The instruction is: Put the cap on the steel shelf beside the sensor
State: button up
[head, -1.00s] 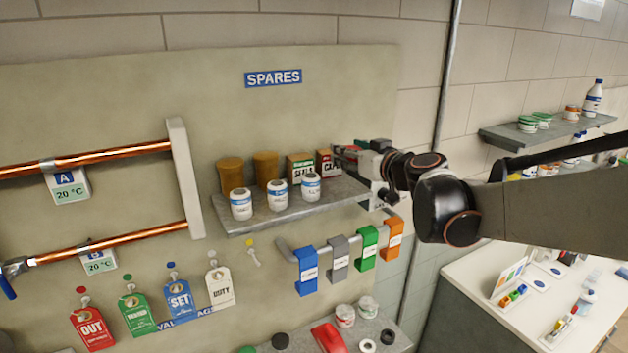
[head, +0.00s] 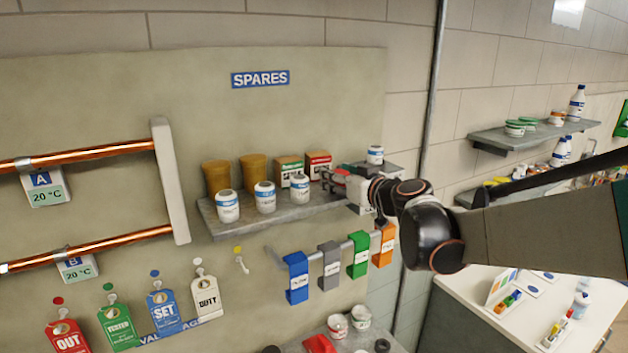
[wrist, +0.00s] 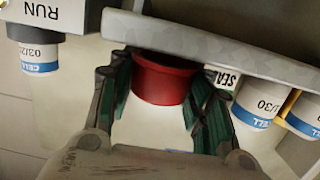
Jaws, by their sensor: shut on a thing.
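The red cap (wrist: 162,79) is held between the two fingers of my gripper (wrist: 160,100) in the upside-down wrist view. In the head view my gripper (head: 330,178) is over the right part of the steel shelf (head: 262,220), under the SPARES sign; the cap is hard to make out there. The shelf's edge (wrist: 235,48) crosses close by the cap; I cannot tell whether they touch. White cells with blue bands stand along the shelf front; the rightmost is nearest (head: 300,189). Another white cell (head: 375,155) sits on a RUN box (wrist: 45,14). I cannot tell which is the sensor.
Coloured hooked tags (head: 296,277) hang from a rail below. A white bench (head: 490,315) is at right.

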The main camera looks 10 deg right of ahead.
jog(key=shift+f+b, duration=0.35)
jog(key=shift+f, duration=0.1)
jog(key=o, duration=0.8)
jog(key=shift+c, duration=0.2)
jog(key=shift+r, duration=0.1)
